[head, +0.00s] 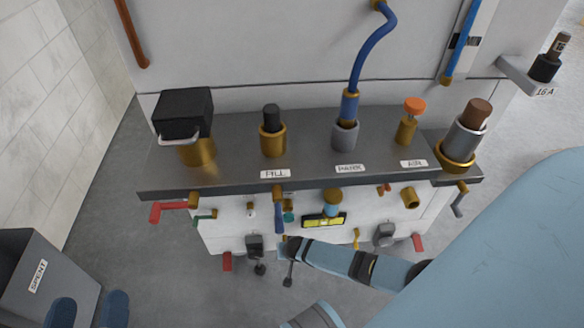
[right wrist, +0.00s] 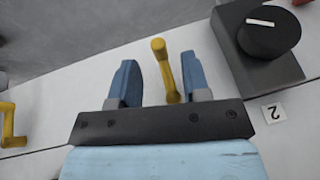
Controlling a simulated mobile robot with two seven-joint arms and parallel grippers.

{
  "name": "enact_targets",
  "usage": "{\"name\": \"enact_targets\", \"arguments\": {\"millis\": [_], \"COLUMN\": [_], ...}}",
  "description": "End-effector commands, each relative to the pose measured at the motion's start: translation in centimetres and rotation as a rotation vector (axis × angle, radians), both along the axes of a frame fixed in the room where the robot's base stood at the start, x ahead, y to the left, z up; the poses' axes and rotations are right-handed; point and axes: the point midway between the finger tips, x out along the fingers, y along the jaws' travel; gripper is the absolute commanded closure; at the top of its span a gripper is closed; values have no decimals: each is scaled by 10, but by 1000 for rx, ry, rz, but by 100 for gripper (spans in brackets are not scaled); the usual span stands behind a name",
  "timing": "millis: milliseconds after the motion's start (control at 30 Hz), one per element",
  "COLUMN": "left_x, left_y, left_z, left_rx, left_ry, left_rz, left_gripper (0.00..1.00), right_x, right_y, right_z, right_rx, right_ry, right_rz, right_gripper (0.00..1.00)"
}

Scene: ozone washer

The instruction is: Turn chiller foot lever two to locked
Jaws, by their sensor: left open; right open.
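In the right wrist view a yellow crank-shaped lever (right wrist: 166,70) stands out from a white panel, with a label reading 2 (right wrist: 273,112) to its right. My right gripper (right wrist: 161,82) is open, with one blue finger on each side of the lever; I cannot tell whether they touch it. In the head view my right arm reaches in low under the counter's front, and its fingers cannot be made out there. My left gripper (head: 88,312) is open and empty at the lower left, beside a grey bin, away from the machine.
A grey box with a black knob (right wrist: 270,34) sits close right of the right gripper. Another yellow lever (right wrist: 8,125) is at the left. The counter edge (head: 300,187) overhangs low valves and red handles (head: 418,242). The bin marked SPENT (head: 50,275) stands left.

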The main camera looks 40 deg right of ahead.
Motion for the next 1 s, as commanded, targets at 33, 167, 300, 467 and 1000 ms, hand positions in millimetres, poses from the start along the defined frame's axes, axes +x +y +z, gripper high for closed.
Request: {"name": "enact_targets", "arguments": {"millis": [33, 167, 300, 467, 1000], "left_x": [-1, -3, -2, 0, 0], "left_y": [1, 3, 8, 15, 18], "left_z": [18, 44, 43, 21, 5], "left_rx": [-14, -51, -31, 33, 72], "left_ry": [-24, -97, -85, 2, 56], "left_rz": [9, 32, 58, 79, 89], "left_gripper": [19, 19, 19, 19, 19], "right_x": [-6, -19, -31, -40, -45], "right_y": [1, 4, 5, 7, 7], "right_z": [18, 47, 73, 93, 102], "right_rx": [2, 3, 2, 2, 1], "right_ry": [0, -1, -1, -1, -1], "right_rz": [0, 0, 0, 0, -1], "right_gripper": [57, 57, 57, 57, 57]}}
